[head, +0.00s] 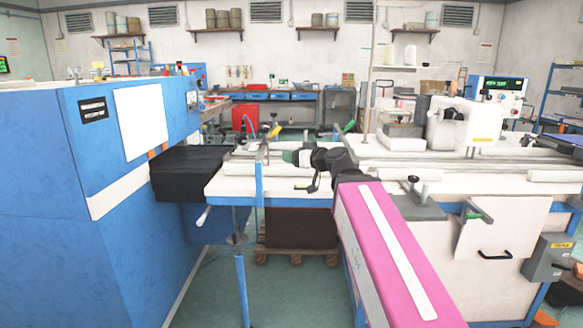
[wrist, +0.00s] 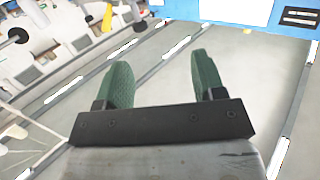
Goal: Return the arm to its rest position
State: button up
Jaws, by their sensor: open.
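My arm, with a pink and white link, reaches forward from the lower right over the white machine table in the head view. My gripper (head: 283,157) is at its far end, small and partly hidden by the dark wrist, above the table's left part. In the wrist view my gripper (wrist: 162,80) shows two green pads spread wide apart with nothing between them. Behind the pads is a pale grey surface.
A large blue cabinet (head: 60,200) stands at the left, with a black box-like part (head: 188,172) beside it. Green floor (head: 215,290) is open between cabinet and table.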

jog(key=s+d+f+m+g+h, duration=0.2)
jog(key=d+f+g+h, duration=0.15)
jog(key=f, duration=0.85)
jog(key=s+d+f+m+g+h, duration=0.2)
jog(key=d+f, duration=0.2)
jog(key=f, duration=0.8)
jog(key=s+d+f+m+g+h, duration=0.2)
jog(key=d+f+g+h, duration=0.15)
jog(key=f, duration=0.85)
jog(key=s+d+f+m+g+h, duration=0.2)
jog(key=s+d+f, duration=0.3)
jog(key=f, duration=0.4)
jog(key=shift+s+d+g+h, duration=0.4)
jog(key=shift+d, duration=0.45)
